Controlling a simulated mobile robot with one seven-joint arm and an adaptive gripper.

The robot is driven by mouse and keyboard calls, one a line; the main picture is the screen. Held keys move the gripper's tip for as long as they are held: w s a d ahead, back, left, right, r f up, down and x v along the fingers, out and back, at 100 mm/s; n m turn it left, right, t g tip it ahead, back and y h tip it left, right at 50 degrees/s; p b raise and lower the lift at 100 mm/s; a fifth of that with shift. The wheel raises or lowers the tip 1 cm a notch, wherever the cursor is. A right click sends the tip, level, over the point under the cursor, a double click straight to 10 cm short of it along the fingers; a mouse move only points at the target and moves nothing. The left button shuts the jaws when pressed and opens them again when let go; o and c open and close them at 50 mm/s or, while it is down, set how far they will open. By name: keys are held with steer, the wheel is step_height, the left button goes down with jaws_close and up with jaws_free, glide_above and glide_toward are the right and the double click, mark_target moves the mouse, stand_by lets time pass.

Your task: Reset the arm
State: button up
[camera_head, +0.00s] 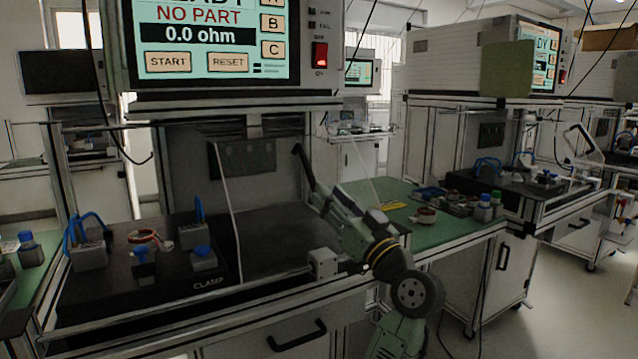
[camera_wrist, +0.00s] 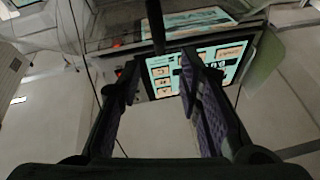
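My green arm (camera_head: 360,230) rises from the bottom right of the head view and leans up and to the left over the front of the test bench. Its dark gripper (camera_head: 305,170) points upward in front of the bench's back panel, above the dark work surface. In the wrist view the two fingers of my gripper (camera_wrist: 158,78) stand well apart with nothing between them. Past the fingers, a tilted lit tester screen (camera_wrist: 200,70) shows at a distance. In the head view the fingertips are too small to judge.
The tester screen (camera_head: 210,40) reads "NO PART" and "0.0 ohm" above the bench. A copper-coloured ring (camera_head: 143,237) sits among blue-topped clamps (camera_head: 203,257) on the black fixture plate at left. A green side table (camera_head: 440,232) with small parts stands at right. The dark surface right of the clamps looks clear.

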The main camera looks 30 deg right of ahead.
steer(key=shift+v, duration=1.05)
